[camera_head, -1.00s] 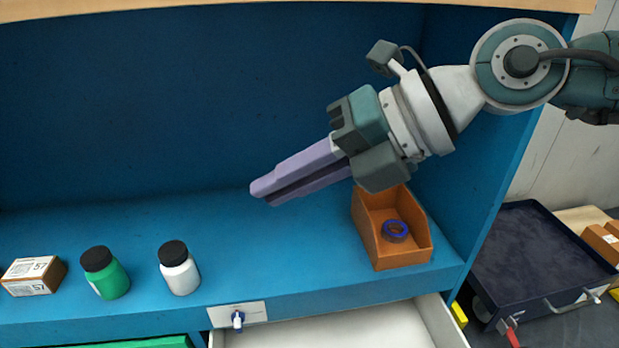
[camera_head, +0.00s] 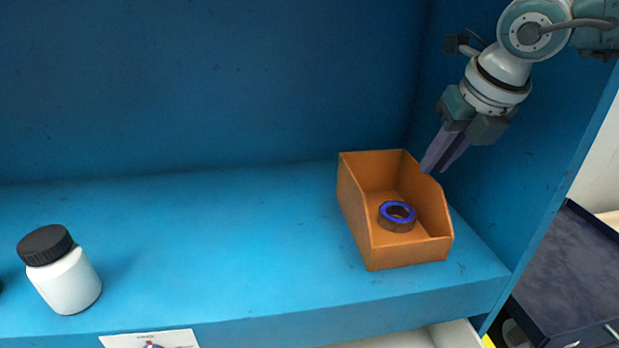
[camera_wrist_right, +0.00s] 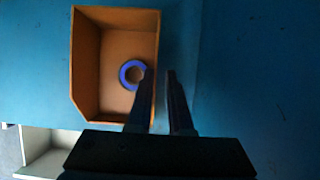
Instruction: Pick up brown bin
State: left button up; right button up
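The brown bin (camera_head: 408,250) is an open-topped orange-brown box on the blue shelf, towards the right of the head view. A blue-rimmed ring or tape roll (camera_head: 397,216) lies inside it. My right gripper (camera_head: 432,171) points down at the bin's right side wall, with a narrow gap between its purple fingers. In the right wrist view the bin (camera_wrist_right: 113,18) is left of centre, and its right rim lines up with the gap between the fingers (camera_wrist_right: 160,74). One finger overlaps the bin's inside and the other is outside it. Contact cannot be told. My left gripper is not seen.
A white bottle with a black cap (camera_head: 68,280) stands at the left of the shelf (camera_head: 220,240). The shelf between bottle and bin is clear. The blue side wall (camera_head: 545,130) stands close to the right of my gripper. A dark blue tray (camera_head: 570,270) is outside it.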

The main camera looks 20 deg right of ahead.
aim_at(421, 201)
jog(key=shift+g, duration=0.5)
jog(key=f+b, duration=0.1)
jog(key=f, duration=0.1)
jog(key=f+b, duration=0.1)
jog(key=f, duration=0.2)
jog(key=f+b, duration=0.1)
jog(key=f, duration=0.1)
jog(key=shift+s+d+f+b, duration=0.15)
jog(key=shift+s+d+b, duration=0.1)
jog(key=shift+b, duration=0.05)
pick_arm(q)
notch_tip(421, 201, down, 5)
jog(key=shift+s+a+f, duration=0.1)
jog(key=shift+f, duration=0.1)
pick_arm(e)
jog(key=shift+f, duration=0.25)
jog(key=shift+w+a+r, duration=0.1)
jog(key=shift+w+a, duration=0.25)
jog(key=shift+a, duration=0.5)
jog(key=shift+w+r, duration=0.1)
jog(key=shift+d+r, duration=0.15)
jog(key=shift+c, duration=0.6)
jog(key=shift+d+r, duration=0.15)
jog(key=shift+d, duration=0.2)
grip_shut()
jog(key=shift+a, duration=0.25)
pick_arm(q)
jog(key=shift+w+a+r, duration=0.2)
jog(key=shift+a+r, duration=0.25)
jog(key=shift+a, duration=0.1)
